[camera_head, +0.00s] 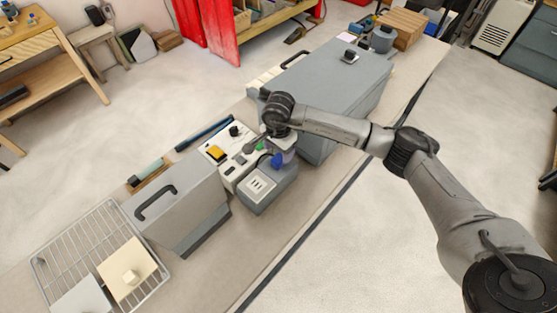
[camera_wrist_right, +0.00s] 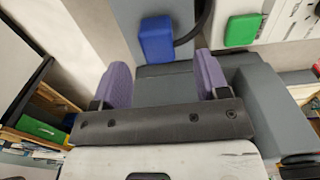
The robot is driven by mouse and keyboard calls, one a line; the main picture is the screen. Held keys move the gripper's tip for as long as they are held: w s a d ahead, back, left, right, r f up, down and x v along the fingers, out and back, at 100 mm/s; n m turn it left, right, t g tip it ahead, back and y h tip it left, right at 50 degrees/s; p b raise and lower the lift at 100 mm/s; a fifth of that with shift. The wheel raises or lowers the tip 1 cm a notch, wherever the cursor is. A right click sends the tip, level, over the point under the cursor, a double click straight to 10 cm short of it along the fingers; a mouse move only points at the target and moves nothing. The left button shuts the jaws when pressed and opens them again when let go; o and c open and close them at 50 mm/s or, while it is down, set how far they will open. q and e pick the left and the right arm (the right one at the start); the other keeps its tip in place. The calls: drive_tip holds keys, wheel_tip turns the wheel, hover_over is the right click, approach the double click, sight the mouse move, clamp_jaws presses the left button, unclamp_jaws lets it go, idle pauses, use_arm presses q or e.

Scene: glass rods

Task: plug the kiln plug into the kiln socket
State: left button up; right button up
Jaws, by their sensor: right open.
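My right gripper (camera_head: 284,155) is over the bench beside a grey box with a white faceplate (camera_head: 259,185). In the right wrist view its two purple fingers (camera_wrist_right: 164,72) are apart with nothing held between them. A blue block (camera_wrist_right: 156,38), which may be a plug, lies beyond the fingertips, with a black cable beside it; it also shows as blue in the head view (camera_head: 277,160). A green block (camera_wrist_right: 242,30) is to its right, by a white panel. Which piece is the kiln plug or kiln socket, I cannot tell for sure. My left gripper is out of view.
The white panel (camera_head: 218,166) carries a yellow block (camera_head: 215,153) and black parts. A large grey cabinet (camera_head: 345,75) stands behind my right forearm. A smaller grey box with a handle (camera_head: 185,195) and a wire rack (camera_head: 62,243) are at left. The bench's front strip is clear.

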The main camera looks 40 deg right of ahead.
sight(279, 158)
drive_tip(key=f, duration=0.3)
drive_tip(key=shift+s+a+f+p, duration=0.15)
drive_tip(key=shift+s+f+p, duration=0.1)
drive_tip(key=shift+p, duration=0.15)
drive_tip(key=shift+w+f, duration=0.1)
drive_tip(key=shift+f, duration=0.4)
drive_tip(key=shift+c, duration=0.5)
drive_tip(key=c, duration=0.9)
drive_tip(key=shift+o, duration=0.2)
